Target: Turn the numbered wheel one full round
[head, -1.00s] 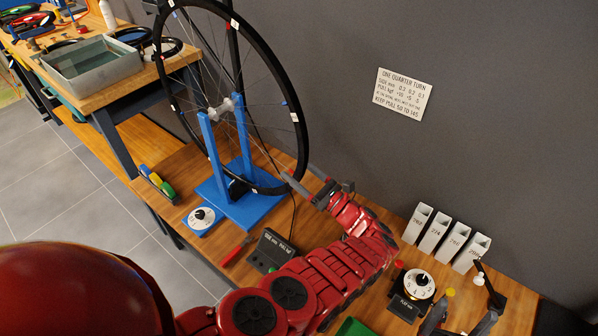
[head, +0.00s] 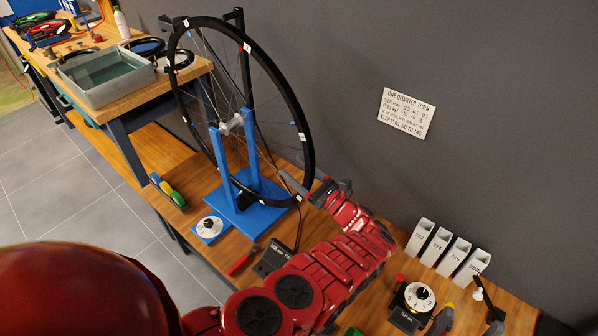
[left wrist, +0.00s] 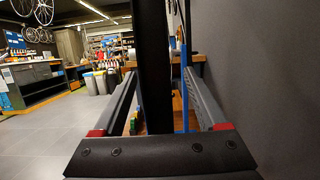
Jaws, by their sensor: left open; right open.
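The numbered wheel (head: 308,138) is a large black spoked bicycle wheel with small white labels on its rim. It stands upright in a blue truing stand (head: 222,160). My left gripper (head: 302,180) is at the lower right of the rim, open, with a finger on each side of it. In the left wrist view the dark rim (left wrist: 153,70) runs upright between the open fingers (left wrist: 158,100), with visible gaps at both sides. The label numbers are too small to read. My right gripper (head: 470,318) shows only partly at the bottom right edge, open and apparently empty.
White numbered holders (head: 437,246) and a black dial (head: 419,298) stand at right. A sign (head: 407,113) hangs on the grey wall. A metal tray (head: 104,76) is behind left.

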